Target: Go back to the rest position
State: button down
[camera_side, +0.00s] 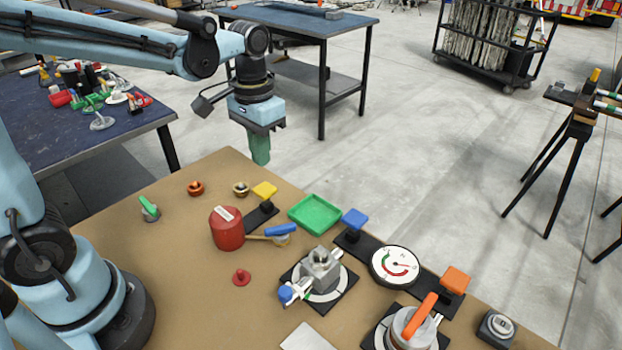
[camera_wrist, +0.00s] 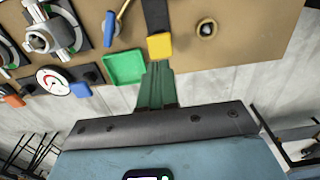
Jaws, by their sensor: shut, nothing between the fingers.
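My gripper (camera_side: 260,158) has green fingers that are shut with nothing between them. In the side view it points down and hangs above the far edge of the brown board (camera_side: 120,245), behind the yellow square knob (camera_side: 264,190). In the wrist view the green fingers (camera_wrist: 157,70) show at the middle, their tips close to the yellow square (camera_wrist: 160,46) in the picture. The gap between fingers and board cannot be told exactly. My arm reaches in from the left in the side view.
The board carries a red cylinder (camera_side: 227,230), a green tray (camera_side: 315,214), a blue-handled valve (camera_side: 280,232), a dial gauge (camera_side: 395,266), an orange lever (camera_side: 420,315) and brass fittings (camera_side: 240,188). A cluttered blue table (camera_side: 50,135) stands left; open floor lies behind.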

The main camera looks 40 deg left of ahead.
jog(key=shift+r, duration=0.25)
jog(key=shift+s+r, duration=0.1)
jog(key=shift+s, duration=0.1)
jog(key=shift+s+d+r+t, duration=0.15)
jog(key=shift+s+r+t, duration=0.05)
jog(key=shift+s+t, duration=1.45)
jog(key=shift+s+d+r+t, duration=0.15)
jog(key=shift+s+t, duration=1.05)
jog(key=shift+t, duration=0.75)
